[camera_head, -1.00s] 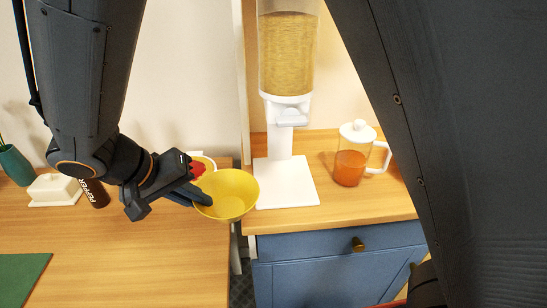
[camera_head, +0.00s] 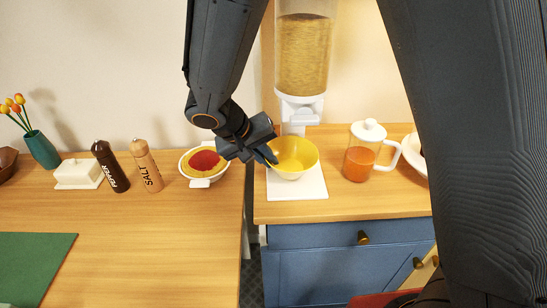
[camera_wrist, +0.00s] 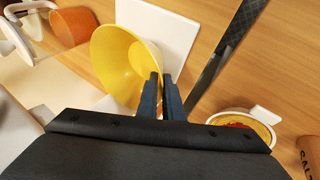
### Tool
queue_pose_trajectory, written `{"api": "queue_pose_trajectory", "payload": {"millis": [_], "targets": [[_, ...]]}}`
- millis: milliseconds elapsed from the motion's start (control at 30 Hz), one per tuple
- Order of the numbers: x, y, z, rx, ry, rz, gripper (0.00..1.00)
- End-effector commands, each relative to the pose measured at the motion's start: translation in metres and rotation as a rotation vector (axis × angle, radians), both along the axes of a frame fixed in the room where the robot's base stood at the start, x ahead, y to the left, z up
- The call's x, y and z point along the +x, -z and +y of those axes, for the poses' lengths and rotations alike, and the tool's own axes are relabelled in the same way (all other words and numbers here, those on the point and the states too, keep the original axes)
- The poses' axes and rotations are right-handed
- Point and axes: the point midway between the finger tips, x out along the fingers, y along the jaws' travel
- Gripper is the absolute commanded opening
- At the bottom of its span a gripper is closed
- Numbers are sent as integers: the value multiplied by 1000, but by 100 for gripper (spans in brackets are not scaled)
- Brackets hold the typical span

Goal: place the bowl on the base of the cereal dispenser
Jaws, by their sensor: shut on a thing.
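The yellow bowl (camera_head: 298,158) is in my gripper (camera_head: 270,157), which is shut on its left rim. In the head view the bowl appears in front of the dispenser's column, over the white base (camera_head: 298,188). The wrist view shows the bowl (camera_wrist: 118,62) with the gripper's dark fingers (camera_wrist: 162,98) at its rim and the white base (camera_wrist: 165,32) beyond it. Whether the bowl touches the base cannot be told. The cereal dispenser (camera_head: 303,60) holds tan cereal in a clear cylinder above a white spout (camera_head: 300,108).
A glass pitcher of orange drink (camera_head: 360,160) stands right of the base. A white dish with red filling (camera_head: 205,164), a salt mill (camera_head: 146,166), a pepper mill (camera_head: 110,166) and a butter dish (camera_head: 78,174) stand left. A gap separates the left table from the blue cabinet (camera_head: 330,265).

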Motion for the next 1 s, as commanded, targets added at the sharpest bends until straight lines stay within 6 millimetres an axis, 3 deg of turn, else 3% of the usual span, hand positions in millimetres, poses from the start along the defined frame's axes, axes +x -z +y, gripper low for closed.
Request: {"api": "queue_pose_trajectory", "payload": {"millis": [100,267,633,767,1000], "targets": [[12,-2,-19,-1,5,1,0],[11,13,-15,-2,-1,2,0],[12,16,-15,0,0,-1,0],[11,16,-15,0,0,0,25],[11,16,-15,0,0,0,25]]}}
